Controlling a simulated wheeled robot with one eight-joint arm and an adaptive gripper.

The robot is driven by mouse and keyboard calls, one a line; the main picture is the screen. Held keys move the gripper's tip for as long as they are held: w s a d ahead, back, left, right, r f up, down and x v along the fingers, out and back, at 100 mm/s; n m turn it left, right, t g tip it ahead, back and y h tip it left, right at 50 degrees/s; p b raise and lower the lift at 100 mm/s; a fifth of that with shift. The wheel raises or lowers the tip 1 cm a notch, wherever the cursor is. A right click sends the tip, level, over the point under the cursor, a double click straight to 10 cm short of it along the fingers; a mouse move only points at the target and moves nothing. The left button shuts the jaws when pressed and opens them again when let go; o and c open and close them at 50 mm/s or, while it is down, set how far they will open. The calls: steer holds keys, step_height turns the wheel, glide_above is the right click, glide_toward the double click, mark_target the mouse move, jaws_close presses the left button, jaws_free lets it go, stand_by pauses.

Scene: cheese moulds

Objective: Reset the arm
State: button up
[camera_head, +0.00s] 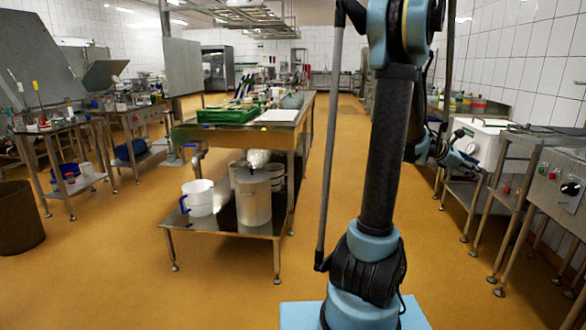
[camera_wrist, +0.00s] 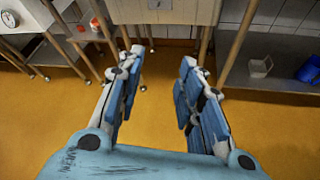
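My gripper (camera_wrist: 157,85) shows in the wrist view with its two blue-padded fingers spread apart. Nothing is between the fingers; the orange floor (camera_wrist: 155,120) shows through the gap. In the head view my arm stands upright right of centre. Its far end passes behind the arm's own links on the right, near the white cabinet, and the fingers cannot be made out there.
A steel table (camera_head: 228,134) with a green crate (camera_head: 222,113) stands left of my arm, with pots on its lower shelf. Steel tables and a control panel (camera_head: 565,185) line the right wall. A brown bin (camera_head: 18,218) stands at far left. The floor (camera_head: 130,260) between is clear.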

steer(key=s+a+f+m+t+y, duration=0.1)
steer(key=s+a+m+y, duration=0.15)
steer(key=a, duration=0.65)
steer(key=s+a+f+m+t+y, duration=0.1)
steer(key=a+f+m+y, duration=0.15)
steer(key=a, duration=0.65)
steer(key=s+a+f+m+t+y, duration=0.1)
steer(key=s+a+m, duration=0.15)
steer(key=a, duration=0.65)
steer(key=s+a+f+m+y, duration=0.2)
steer(key=s+a+f, duration=0.1)
steer(key=a, duration=0.4)
steer(key=s+a+f+m+y, duration=0.2)
steer(key=s+a+f, duration=0.1)
steer(key=s+a, duration=0.3)
steer(key=s+a+f+m+g+y, duration=0.1)
steer(key=s+a, duration=0.4)
steer(key=a, duration=0.5)
step_height(320, 180, down, 2)
steer(key=shift+f+m+y, duration=0.1)
steer(key=shift+m+y, duration=0.75)
steer(key=shift+y, duration=0.25)
